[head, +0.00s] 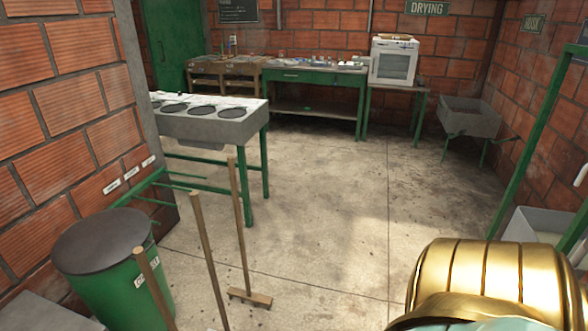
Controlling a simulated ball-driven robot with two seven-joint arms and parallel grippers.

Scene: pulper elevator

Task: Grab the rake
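A wooden tool with a long handle and a short crosspiece at its foot, which looks like the rake (241,230), stands nearly upright in the lower left-middle of the head view. Its crosspiece is at the concrete floor. Two more wooden handles, one in the middle (207,255) and one at the left (153,283), stand in front of it. Their lower ends are cut off by the picture's bottom edge, so I cannot tell what tools they belong to. Neither of my grippers is in view.
A green lidded bin (118,285) stands left of the handles, by the brick wall. A grey-topped table with round openings (215,125) is behind them. A large ribbed gold shape, unidentified, fills the lower right. The middle floor (340,200) is clear.

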